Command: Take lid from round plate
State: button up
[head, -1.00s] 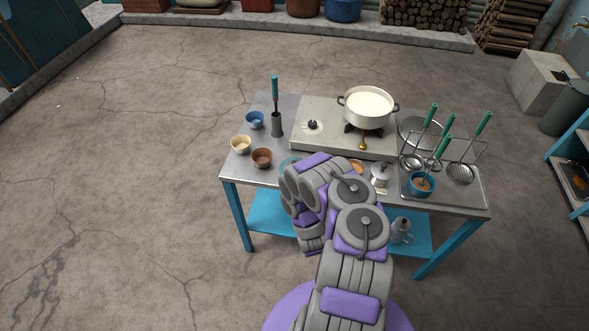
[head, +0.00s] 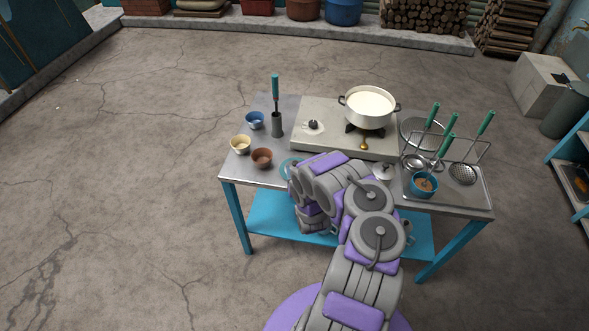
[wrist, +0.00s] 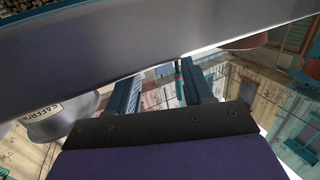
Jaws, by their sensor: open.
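A teal-rimmed round thing (head: 286,167), perhaps the round plate, shows at the table's front, mostly hidden behind my arm. A large round grey disc (head: 418,131) lies at the right beside the stove, behind the utensil rack; I cannot tell if it is a lid or a plate. My gripper (wrist: 161,88) is open in the wrist view, its two dark fingers apart with no object clearly held. A broad grey metal surface (wrist: 150,40) crosses in front of the fingers. My arm hides the gripper in the head view.
A white pot (head: 368,107) stands on the stove (head: 325,140). Small bowls, one brown (head: 262,158), sit on the left. A pale labelled tin (wrist: 50,118) is left of my fingers. Utensils hang by a teal cup (head: 424,185). The lower shelf (head: 270,215) is blue.

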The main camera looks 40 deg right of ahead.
aim_at(296, 163)
jog(key=x, duration=0.2)
jog(key=b+x, duration=0.1)
jog(key=x, duration=0.1)
jog(key=shift+s+d+f, duration=0.15)
jog(key=shift+d+f, duration=0.1)
jog(key=shift+d, duration=0.15)
jog(key=shift+w+r, duration=0.1)
jog(key=shift+w, duration=0.15)
jog(key=shift+a, duration=0.1)
jog(key=shift+c, duration=0.5)
grip_shut()
